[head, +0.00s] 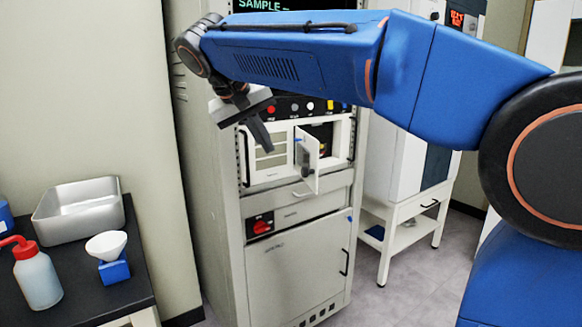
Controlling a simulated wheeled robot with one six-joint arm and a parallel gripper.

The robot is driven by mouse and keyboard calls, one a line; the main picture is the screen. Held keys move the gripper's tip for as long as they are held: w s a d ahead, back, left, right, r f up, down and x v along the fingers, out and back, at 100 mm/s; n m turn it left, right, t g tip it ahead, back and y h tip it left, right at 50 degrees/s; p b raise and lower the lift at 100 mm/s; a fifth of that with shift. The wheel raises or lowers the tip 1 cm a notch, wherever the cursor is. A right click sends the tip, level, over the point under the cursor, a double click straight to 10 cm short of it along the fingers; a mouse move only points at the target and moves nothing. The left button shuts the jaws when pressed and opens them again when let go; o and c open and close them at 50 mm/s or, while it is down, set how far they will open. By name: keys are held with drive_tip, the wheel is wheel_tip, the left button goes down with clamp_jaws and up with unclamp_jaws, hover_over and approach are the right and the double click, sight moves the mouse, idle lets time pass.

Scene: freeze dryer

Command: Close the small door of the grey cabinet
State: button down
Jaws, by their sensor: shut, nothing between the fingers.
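The grey cabinet (286,240) stands upright in the middle of the head view. Its small white door (305,160) is swung open and sticks out toward me, with a dark knob on its face. To the right of the door, the opening (322,140) shows a dark inside with small parts. My gripper (264,146) is shut and empty, in front of the cabinet's upper front. In the picture it is to the left of the open door; I see a gap between them but cannot tell the depth. My blue arm covers part of the cabinet's top.
A black table (90,290) at the left holds a metal tray (80,212), a wash bottle with a red cap (37,275) and a white funnel on a blue block (110,256). A white stand (400,215) is right of the cabinet. Floor shows between them.

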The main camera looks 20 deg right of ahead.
sight(303, 171)
drive_tip(key=w+d+f, duration=0.3)
drive_tip(key=d+f, duration=0.5)
drive_tip(key=shift+w+d, duration=0.2)
drive_tip(key=shift+w, duration=0.2)
drive_tip(key=shift+f, duration=0.1)
drive_tip(key=shift+s+d+n, duration=0.25)
drive_tip(key=shift+d+n, duration=0.05)
drive_tip(key=shift+d, duration=0.45)
drive_tip(key=w+d+n+t+y, duration=0.1)
drive_tip(key=w+d+n+y, duration=0.15)
drive_tip(key=d, duration=0.65)
drive_tip(key=w+d+n+t+y, duration=0.15)
drive_tip(key=d+n, duration=0.25)
drive_tip(key=d, duration=0.5)
drive_tip(key=shift+w+d+n+g+y, duration=0.3)
drive_tip(key=shift+w+d+n+y, duration=1.35)
drive_tip(key=shift+w, duration=1.35)
drive_tip(key=shift+w+d+n+g+y, duration=0.25)
drive_tip(key=shift+w+d+n+y, duration=0.65)
drive_tip(key=shift+w+n, duration=1.75)
drive_tip(key=shift+w+d+n+g+y, duration=0.3)
drive_tip(key=shift+w+d+n+y, duration=0.95)
drive_tip(key=shift+w, duration=2.15)
